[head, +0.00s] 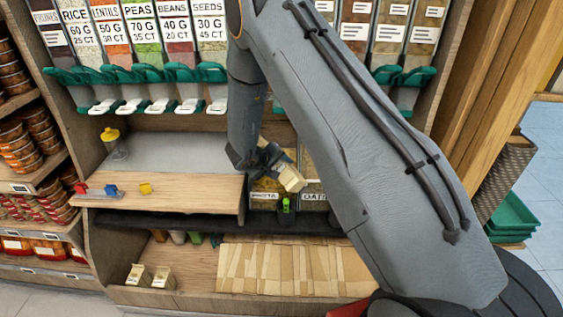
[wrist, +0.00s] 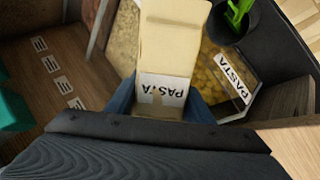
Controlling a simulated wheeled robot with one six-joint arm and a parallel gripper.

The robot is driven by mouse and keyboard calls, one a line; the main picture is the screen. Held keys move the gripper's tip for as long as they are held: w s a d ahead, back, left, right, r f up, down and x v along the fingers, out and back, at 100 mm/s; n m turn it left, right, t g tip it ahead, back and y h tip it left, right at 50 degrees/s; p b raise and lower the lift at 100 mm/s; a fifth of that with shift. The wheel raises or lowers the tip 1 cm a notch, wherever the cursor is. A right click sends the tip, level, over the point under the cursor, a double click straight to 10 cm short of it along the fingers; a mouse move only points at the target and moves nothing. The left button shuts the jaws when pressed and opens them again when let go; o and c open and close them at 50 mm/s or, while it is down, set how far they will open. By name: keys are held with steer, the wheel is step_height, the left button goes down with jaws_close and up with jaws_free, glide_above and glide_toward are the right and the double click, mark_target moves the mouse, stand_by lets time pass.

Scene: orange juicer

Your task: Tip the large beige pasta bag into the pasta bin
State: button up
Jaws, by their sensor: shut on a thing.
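The large beige pasta bag (head: 291,179) is tilted in the head view, at the end of my arm above the bins. In the wrist view the bag (wrist: 172,40) fills the upper middle, with a white PASTA label on it. My gripper (head: 272,160) is shut on the bag; its blue fingers (wrist: 160,100) flank the bag in the wrist view. The pasta bin (wrist: 236,85), labelled PASTA and holding yellow pasta, lies below and right of the bag there. In the head view its label (head: 264,196) shows under the bag. The bag's mouth is unclear.
A bin of pale grain (wrist: 124,38) adjoins the pasta bin, and an OATS label (head: 314,197) shows. A small green item (head: 286,205) stands in front of the bins. A wooden counter (head: 190,190) is left, with dispensers (head: 150,85) above.

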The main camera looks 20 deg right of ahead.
steer(key=shift+w+a+f+n+g+p, duration=0.1)
steer(key=shift+w+f+n+g+p, duration=0.1)
steer(key=shift+f+g, duration=0.25)
steer(key=shift+w+a+f+n+g+p, duration=0.1)
steer(key=shift+f+n+g+p, duration=0.1)
steer(key=shift+f+g, duration=0.25)
steer(key=shift+w+f+n+g+h+b, duration=0.15)
steer(key=shift+f+n+g+h+b, duration=0.25)
steer(key=shift+f, duration=0.3)
steer(key=shift+w+a+r+n+g+h+b, duration=0.15)
steer(key=shift+w+r+n+g+h+b, duration=0.25)
steer(key=shift+g+b, duration=0.8)
steer(key=shift+w+b, duration=0.1)
steer(key=shift+b, duration=0.35)
steer(key=shift+p, duration=0.3)
